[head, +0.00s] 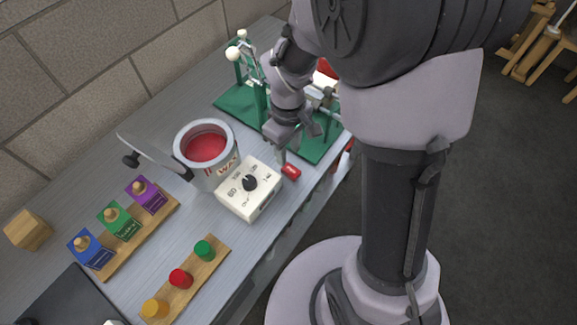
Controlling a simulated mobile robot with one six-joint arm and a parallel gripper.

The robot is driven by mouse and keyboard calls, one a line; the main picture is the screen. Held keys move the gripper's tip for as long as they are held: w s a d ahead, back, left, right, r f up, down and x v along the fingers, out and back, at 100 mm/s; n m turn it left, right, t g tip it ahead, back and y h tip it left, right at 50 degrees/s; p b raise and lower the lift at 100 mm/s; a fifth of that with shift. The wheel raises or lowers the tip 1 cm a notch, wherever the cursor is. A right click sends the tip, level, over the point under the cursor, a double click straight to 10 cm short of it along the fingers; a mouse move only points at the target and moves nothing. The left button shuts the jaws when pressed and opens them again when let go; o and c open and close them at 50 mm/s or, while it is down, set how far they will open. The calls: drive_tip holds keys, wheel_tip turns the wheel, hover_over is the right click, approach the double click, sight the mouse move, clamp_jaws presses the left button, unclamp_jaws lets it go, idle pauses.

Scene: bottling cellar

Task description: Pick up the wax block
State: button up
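A small red block (291,171), which looks like the wax block, lies on the grey bench just right of the white control box. My gripper (298,146) points down just above and behind it in the head view. Its fingers look spread apart with nothing between them. One fingertip is close to the block's upper left; I cannot tell whether it touches. The block's top and front are in plain view.
A pot of red wax (206,150) stands behind the white control box (249,189). Green-based stands (236,101) are behind my gripper. A wooden cube (28,231) sits at far left. The bench edge is close to the block.

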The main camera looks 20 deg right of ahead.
sight(289, 173)
drive_tip(key=f+b, duration=0.1)
drive_tip(key=f, duration=0.1)
drive_tip(key=f+b, duration=0.1)
drive_tip(key=f, duration=0.1)
drive_tip(key=f+b, duration=0.1)
drive_tip(key=f, duration=0.1)
drive_tip(key=shift+s+f, duration=0.2)
drive_tip(key=shift+s, duration=0.15)
drive_tip(key=shift+r, duration=0.15)
drive_tip(key=shift+c, duration=1.1)
clamp_jaws()
drive_tip(key=shift+r, duration=0.1)
